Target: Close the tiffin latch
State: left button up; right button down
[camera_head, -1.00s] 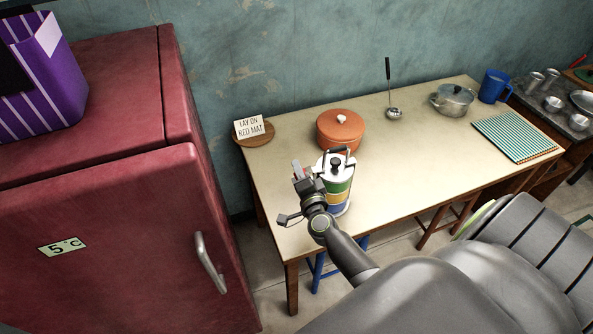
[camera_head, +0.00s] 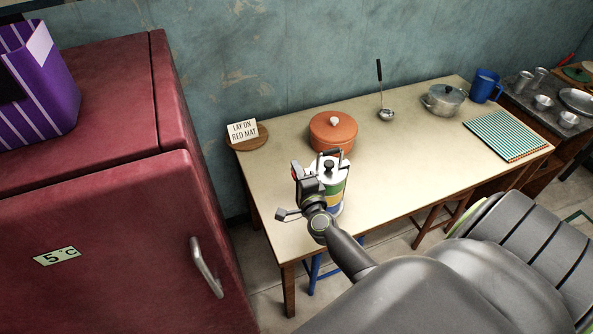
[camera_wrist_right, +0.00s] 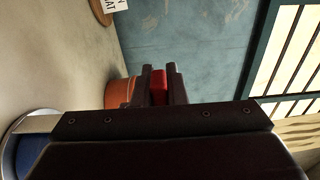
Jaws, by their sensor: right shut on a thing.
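The tiffin (camera_head: 336,190) stands upright at the table's near left, with a silver lid, a dark knob and handle, and green, yellow and blue bands. My right gripper (camera_head: 297,170) is at its left side, near lid height, and hides part of it. In the right wrist view, the fingers (camera_wrist_right: 163,84) are shut on a small red piece (camera_wrist_right: 159,86). It looks like the latch's red tab, but its joint to the tiffin is hidden. A blue tier and pale rim of the tiffin (camera_wrist_right: 32,155) show at lower left there. My left gripper is not in view.
An orange lidded pot (camera_head: 333,132) stands just behind the tiffin. A sign on a round wooden board (camera_head: 246,138) is at the back left corner. A red fridge (camera_head: 110,220) stands left of the table. The table (camera_head: 400,165) is clear right of the tiffin.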

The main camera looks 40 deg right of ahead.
jog(key=c, duration=1.5)
grip_release()
jog(key=shift+o, duration=0.2)
jog(key=b+v, duration=0.4)
jog(key=v, duration=1.3)
jog(key=shift+s+b, duration=0.2)
jog(key=shift+b, duration=0.2)
